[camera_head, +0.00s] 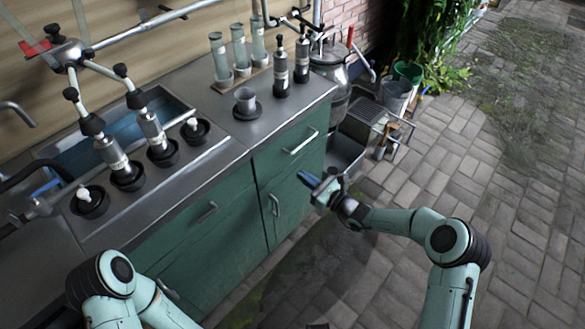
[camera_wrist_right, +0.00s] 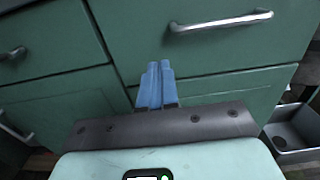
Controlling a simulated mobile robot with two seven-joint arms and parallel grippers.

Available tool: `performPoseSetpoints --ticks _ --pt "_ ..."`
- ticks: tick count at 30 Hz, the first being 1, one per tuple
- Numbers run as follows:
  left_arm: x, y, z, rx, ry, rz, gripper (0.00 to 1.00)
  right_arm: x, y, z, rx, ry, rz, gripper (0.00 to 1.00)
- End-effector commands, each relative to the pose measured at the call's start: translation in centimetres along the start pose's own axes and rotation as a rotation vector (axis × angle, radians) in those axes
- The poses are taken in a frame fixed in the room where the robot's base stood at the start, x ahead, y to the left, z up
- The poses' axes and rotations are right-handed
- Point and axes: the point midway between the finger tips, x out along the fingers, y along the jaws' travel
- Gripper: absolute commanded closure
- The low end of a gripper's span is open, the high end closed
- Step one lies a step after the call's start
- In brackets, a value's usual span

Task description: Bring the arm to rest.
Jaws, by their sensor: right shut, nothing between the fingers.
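My right gripper (camera_head: 311,182) is in front of the green cabinet (camera_head: 232,206), near its right end. Its blue fingers, seen in the right wrist view (camera_wrist_right: 157,84), are together with nothing between them. The fingers point toward the cabinet front, below a drawer handle (camera_wrist_right: 220,21). I cannot tell whether they touch the cabinet. My right arm (camera_head: 402,221) reaches in from the lower right. Part of my left arm (camera_head: 112,280) shows at the lower left. My left gripper is not in view.
The metal counter (camera_head: 215,158) holds several glass tubes (camera_head: 240,48), dark bottles (camera_head: 281,68) and a small cup (camera_head: 245,100) on a dark base. A grey basin (camera_wrist_right: 291,128) stands right of the cabinet. Buckets (camera_head: 397,95) stand farther back. The brick paving (camera_head: 480,190) at right is open.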

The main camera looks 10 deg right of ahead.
Motion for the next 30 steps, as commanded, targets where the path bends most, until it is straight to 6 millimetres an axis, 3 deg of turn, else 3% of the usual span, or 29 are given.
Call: performPoseSetpoints --ticks 3,7,20,23,26,30 --pt "-0.5 0.2 0.7 0.002 -0.018 0.001 0.57 -2.5 -0.1 0.0 0.001 0.003 -0.001 1.0" --pt "-0.7 0.3 1.1 0.003 -0.03 0.001 0.57 -4.2 -0.1 -0.1 0.0 0.002 -0.001 1.0" --pt "-0.9 0.3 1.3 0.003 -0.037 0.001 0.57 -5.1 0.5 -0.4 -0.003 0.017 0.016 1.0" --pt "-1.6 0.5 1.5 0.003 -0.039 0.001 0.57 -5.5 3.0 -1.9 -0.022 0.09 0.089 1.0" --pt "-2.8 0.8 1.7 0.004 -0.044 0.0 0.57 -6.9 7.6 -4.7 -0.071 0.233 0.235 1.0" --pt "-4.8 1.3 2.1 0.003 -0.055 -0.002 0.57 -12.0 15.5 -9.6 -0.209 0.48 0.524 1.0"
